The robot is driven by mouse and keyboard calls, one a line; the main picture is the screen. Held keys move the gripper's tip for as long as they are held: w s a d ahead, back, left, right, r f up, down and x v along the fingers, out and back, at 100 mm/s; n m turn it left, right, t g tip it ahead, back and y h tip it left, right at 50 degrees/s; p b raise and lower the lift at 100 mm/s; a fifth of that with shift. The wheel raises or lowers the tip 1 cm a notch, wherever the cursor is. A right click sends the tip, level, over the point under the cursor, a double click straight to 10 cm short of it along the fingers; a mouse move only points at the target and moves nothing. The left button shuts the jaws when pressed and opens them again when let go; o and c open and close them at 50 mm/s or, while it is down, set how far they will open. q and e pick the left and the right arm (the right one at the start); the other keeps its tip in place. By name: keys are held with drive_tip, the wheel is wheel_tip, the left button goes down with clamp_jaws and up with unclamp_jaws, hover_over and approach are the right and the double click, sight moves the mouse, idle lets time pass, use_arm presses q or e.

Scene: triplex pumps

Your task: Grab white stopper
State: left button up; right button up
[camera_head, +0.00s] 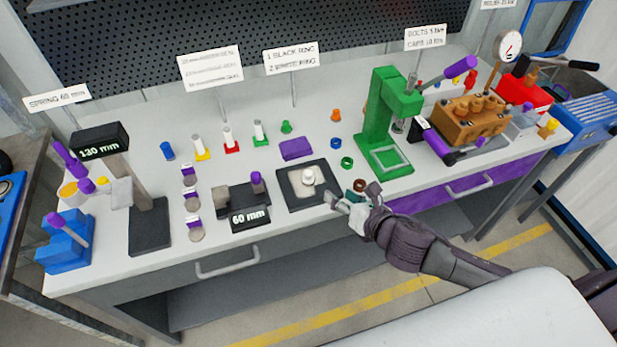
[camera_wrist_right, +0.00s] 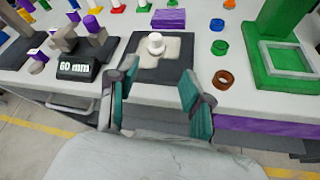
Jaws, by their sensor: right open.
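The white stopper (camera_head: 308,176) stands upright on a dark square pad with a pale inset (camera_head: 290,203). It also shows in the right wrist view (camera_wrist_right: 156,43), ahead of the fingers and near the middle. My right gripper (camera_head: 343,198) is open and empty at the bench's front edge, just right of the pad and apart from the stopper. In the right wrist view its two fingers (camera_wrist_right: 157,98) are spread wide, with the pad beyond them. My left gripper is not in view.
Left of the pad is the 60 mm gauge (camera_head: 250,219). A purple block (camera_head: 297,148) lies behind it. A brown ring (camera_head: 374,188) and green ring (camera_head: 347,162) lie to the right, near the green press (camera_head: 385,120). Several coloured stoppers stand at the back.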

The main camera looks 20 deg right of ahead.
sight(311, 175)
drive_tip(key=w+f+n, duration=0.1)
drive_tip(key=w+n, duration=0.1)
drive_tip(key=w+a+f+n+y+p, duration=0.1)
drive_tip(key=w, duration=0.2)
drive_tip(key=w+a+f+n, duration=0.1)
drive_tip(key=w+n, duration=0.1)
drive_tip(key=w, duration=0.1)
drive_tip(key=shift+w+n, duration=0.15)
drive_tip(key=shift+n, duration=0.15)
drive_tip(key=shift+a+p+x, duration=0.15)
drive_tip(key=shift+p+x, duration=0.35)
drive_tip(key=shift+x, duration=0.85)
drive_tip(key=shift+a+p+x, duration=0.15)
drive_tip(key=shift+p+x, duration=0.3)
drive_tip(key=shift+x, duration=0.9)
drive_tip(key=shift+r, duration=0.15)
clamp_jaws()
